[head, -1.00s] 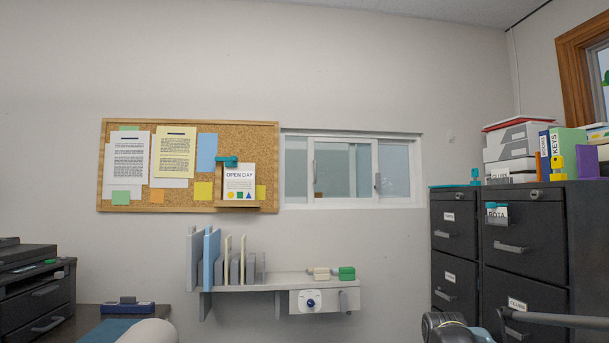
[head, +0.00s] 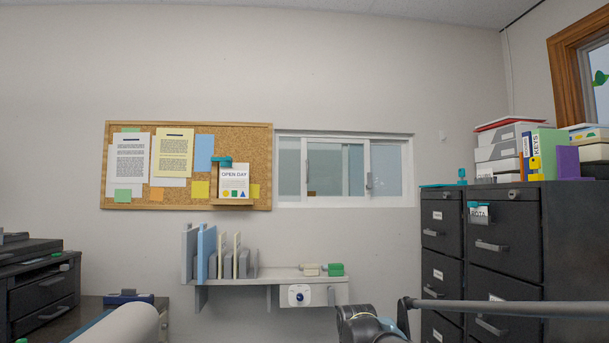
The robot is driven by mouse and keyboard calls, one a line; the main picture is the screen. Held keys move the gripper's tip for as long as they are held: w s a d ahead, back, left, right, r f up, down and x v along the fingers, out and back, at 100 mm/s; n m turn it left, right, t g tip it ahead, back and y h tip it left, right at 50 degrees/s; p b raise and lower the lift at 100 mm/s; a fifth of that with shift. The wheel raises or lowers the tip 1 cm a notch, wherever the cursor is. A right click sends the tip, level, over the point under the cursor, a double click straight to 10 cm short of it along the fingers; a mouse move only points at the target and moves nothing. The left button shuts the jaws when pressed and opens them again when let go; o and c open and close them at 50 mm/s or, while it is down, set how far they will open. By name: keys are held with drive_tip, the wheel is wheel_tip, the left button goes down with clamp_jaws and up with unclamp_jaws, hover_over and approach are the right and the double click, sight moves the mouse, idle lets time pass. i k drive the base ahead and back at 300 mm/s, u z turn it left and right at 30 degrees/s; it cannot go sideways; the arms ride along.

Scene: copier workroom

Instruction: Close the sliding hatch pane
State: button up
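The sliding hatch (head: 344,205) is a white-framed window in the back wall, right of the cork board. Its glass pane (head: 335,168) stands in the left and middle part of the frame, with a grey upright handle (head: 308,169) on its left side. A second grey handle (head: 369,180) shows on the upright near the right pane (head: 386,170). I cannot tell for sure how wide the opening is. My gripper is not in view; only parts of my arm show at the bottom, well below and in front of the hatch.
A cork board (head: 260,150) with papers hangs left of the hatch. A wall shelf (head: 270,275) with upright files and small boxes juts out below. Dark filing cabinets (head: 515,240) with boxes on top stand at right. A printer (head: 40,285) stands at left.

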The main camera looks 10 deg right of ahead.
sight(304, 162)
drive_tip(key=i, duration=1)
